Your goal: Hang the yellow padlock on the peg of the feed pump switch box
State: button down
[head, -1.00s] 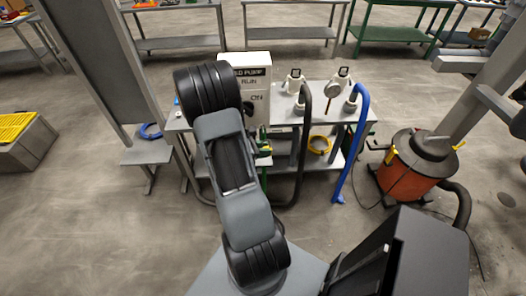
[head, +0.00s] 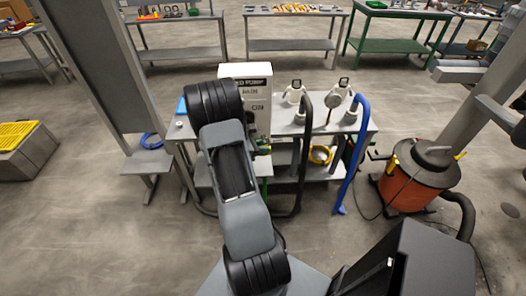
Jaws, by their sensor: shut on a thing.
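The feed pump switch box (head: 262,93) is a pale box at the back of the grey bench, with "PUMP", "RUN" and "ON" lettering on its front. My arm covers its left part and the start of the lettering. I cannot make out its peg. My gripper is hidden behind my own arm, so its jaws do not show. I cannot identify the yellow padlock anywhere in view. A small dark and yellowish patch shows just right of my arm, below the box, too small to tell.
An orange drum (head: 405,188) stands at right.

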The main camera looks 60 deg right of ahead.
jog(key=shift+w+d, duration=0.35)
jog(key=shift+d, duration=0.1)
jog(key=shift+w+d+f+b, duration=0.1)
jog(key=shift+f+b, duration=0.05)
jog(key=shift+b, duration=0.3)
jog(key=shift+f+b, duration=0.2)
jog(key=shift+b, duration=0.1)
jog(key=c, duration=0.8)
grip_release()
jog(key=shift+c, duration=0.2)
